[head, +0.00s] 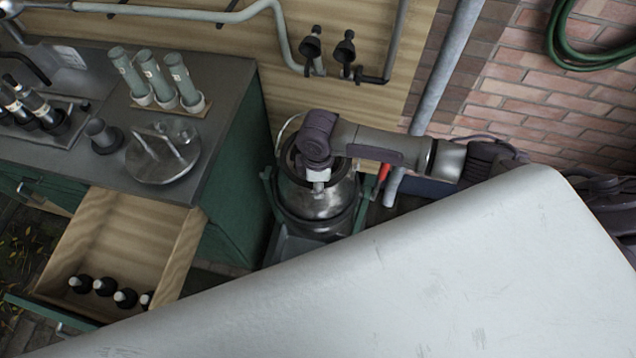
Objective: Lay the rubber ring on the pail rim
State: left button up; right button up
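I cannot tell whether this is the rubber ring or part of the pail. My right arm reaches in from the right, and its gripper (319,186) points down over the pail's mouth. The arm's wrist hides part of the rim. The fingertips are too small and covered to show whether they are open or shut, or hold anything. My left gripper is not in view.
A metal lid with a handle (160,165) lies on the counter (222,118), near several upright tubes (155,75). An open drawer (125,240) holding dark bottles juts out below. Pipes run along the wall behind the pail. A pale surface blocks the lower right.

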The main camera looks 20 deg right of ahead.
notch_tip(320, 180, up, 11)
dwell(0.3)
jog(key=shift+s, duration=0.1)
